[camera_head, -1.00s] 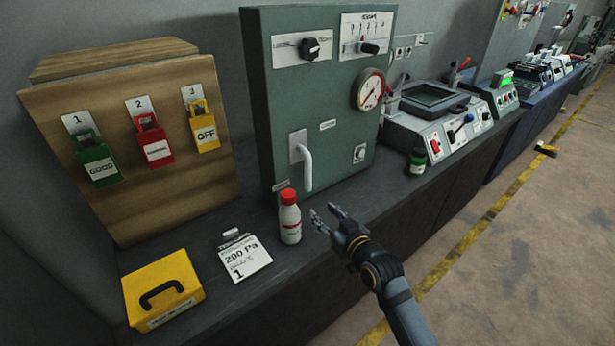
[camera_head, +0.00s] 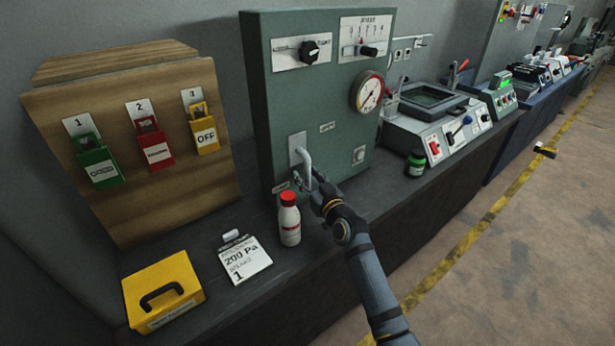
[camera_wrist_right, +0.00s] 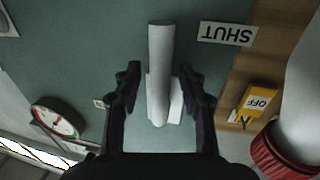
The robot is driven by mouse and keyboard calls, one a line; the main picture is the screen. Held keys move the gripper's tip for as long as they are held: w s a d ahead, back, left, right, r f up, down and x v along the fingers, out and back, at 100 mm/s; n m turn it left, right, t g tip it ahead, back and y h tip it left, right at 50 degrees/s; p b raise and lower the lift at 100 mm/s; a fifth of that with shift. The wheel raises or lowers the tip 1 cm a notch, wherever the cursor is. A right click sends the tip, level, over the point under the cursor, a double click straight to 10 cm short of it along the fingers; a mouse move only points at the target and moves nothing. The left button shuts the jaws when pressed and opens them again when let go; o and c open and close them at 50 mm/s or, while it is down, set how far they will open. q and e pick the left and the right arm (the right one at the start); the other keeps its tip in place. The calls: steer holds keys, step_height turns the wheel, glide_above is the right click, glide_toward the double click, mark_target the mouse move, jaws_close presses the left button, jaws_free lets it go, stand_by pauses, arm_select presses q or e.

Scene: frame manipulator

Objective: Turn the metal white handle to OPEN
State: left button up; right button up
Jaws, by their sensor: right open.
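The white metal handle (camera_head: 304,160) sits on a light plate on the front of the green cabinet and hangs downward in the head view. My right gripper (camera_head: 308,185) is at the handle's lower part. In the right wrist view, the handle (camera_wrist_right: 160,75) stands between the two open fingers of my right gripper (camera_wrist_right: 158,85), with a gap on each side. A SHUT label (camera_wrist_right: 226,33) appears upside down beside the handle in that view. No OPEN label is readable. My left gripper is not in view.
A white bottle with a red cap (camera_head: 289,220) stands close to my right gripper; it also shows at the right wrist view's edge (camera_wrist_right: 303,105). A gauge (camera_head: 367,91) and knobs are on the cabinet (camera_head: 290,100). A yellow box (camera_head: 163,288) and a tag (camera_head: 244,258) lie left.

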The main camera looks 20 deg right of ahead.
steer(key=shift+w, duration=0.1)
jaws_close()
steer(key=shift+w+f, duration=0.1)
stand_by(0.4)
